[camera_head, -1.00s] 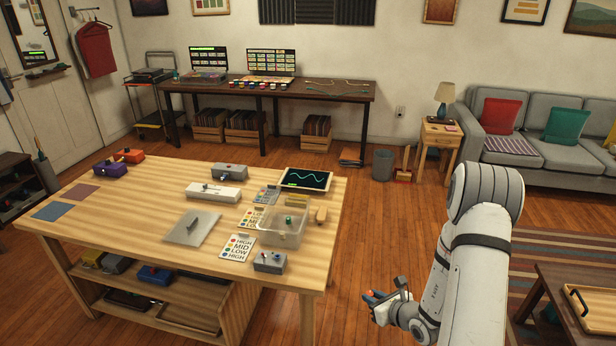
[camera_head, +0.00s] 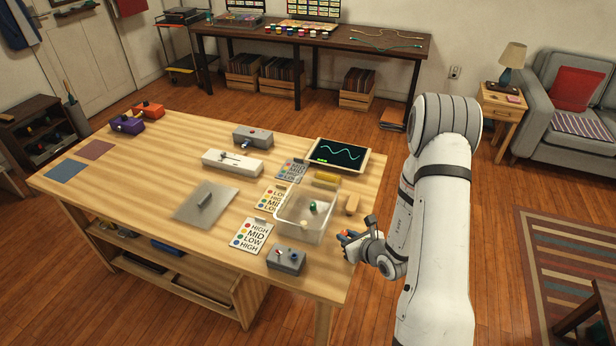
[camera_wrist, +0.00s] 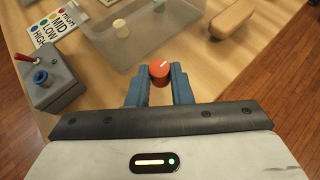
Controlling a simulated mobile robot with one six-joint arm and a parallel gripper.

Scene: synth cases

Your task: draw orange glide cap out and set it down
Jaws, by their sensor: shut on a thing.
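The orange cap (camera_wrist: 160,72), round with a pale line on its top, sits between the blue fingers of my gripper (camera_wrist: 159,84) in the wrist view. My gripper is shut on it. In the head view my gripper (camera_head: 348,240) is at the right edge of the light wood table, just right of a clear open bin (camera_head: 319,236). The bin holds a green cap (camera_head: 312,208) and a cream cap (camera_wrist: 120,25). The cap in my gripper is mostly hidden by the fingers in the head view.
A grey switch box (camera_head: 287,262) stands in front of the bin. Label cards (camera_head: 251,236) lie left of it, and a grey plate with a handle (camera_head: 189,208) further left. A wooden block (camera_head: 352,204) and a screen (camera_head: 340,153) are behind.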

